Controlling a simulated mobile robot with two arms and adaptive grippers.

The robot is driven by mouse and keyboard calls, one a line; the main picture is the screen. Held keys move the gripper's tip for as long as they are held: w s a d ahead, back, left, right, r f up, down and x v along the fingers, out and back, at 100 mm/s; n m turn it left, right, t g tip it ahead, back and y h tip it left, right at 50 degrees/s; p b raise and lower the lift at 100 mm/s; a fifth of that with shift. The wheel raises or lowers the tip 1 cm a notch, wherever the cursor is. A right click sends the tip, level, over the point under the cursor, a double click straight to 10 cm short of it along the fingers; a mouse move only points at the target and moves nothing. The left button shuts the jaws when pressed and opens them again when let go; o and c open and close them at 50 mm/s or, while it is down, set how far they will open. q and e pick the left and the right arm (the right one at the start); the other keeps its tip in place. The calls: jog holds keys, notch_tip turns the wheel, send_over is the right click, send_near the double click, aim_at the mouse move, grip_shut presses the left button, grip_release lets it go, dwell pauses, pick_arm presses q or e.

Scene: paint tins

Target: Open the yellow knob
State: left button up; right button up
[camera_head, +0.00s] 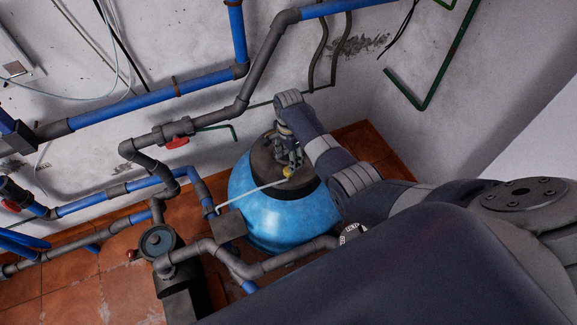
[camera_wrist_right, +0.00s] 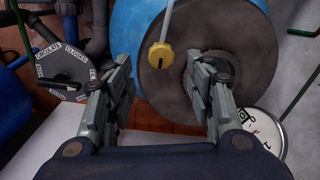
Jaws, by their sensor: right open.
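The yellow knob (camera_wrist_right: 160,55) is a small ribbed cap at the end of a thin pale pipe, in front of the dark top of the blue tank. In the head view the yellow knob (camera_head: 288,171) is small, just beside my right gripper (camera_head: 288,155). In the wrist view my right gripper (camera_wrist_right: 165,105) is open and empty, its two fingers wide apart. The knob shows beyond the fingertips, between them and nearer the left finger; no contact is visible. My left gripper is not in view.
The blue tank (camera_head: 275,217) stands on the tiled floor by the wall. Grey and blue pipes with red valve handles (camera_head: 177,143) run along the wall at left. A dark dial with lettering (camera_wrist_right: 65,72) and a white round lid (camera_wrist_right: 262,130) flank my fingers.

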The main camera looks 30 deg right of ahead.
aim_at(289, 175)
jog(key=shift+w+f+b, duration=0.1)
jog(key=shift+f+b, duration=0.55)
jog(key=shift+f, duration=2.35)
jog(key=c, duration=1.1)
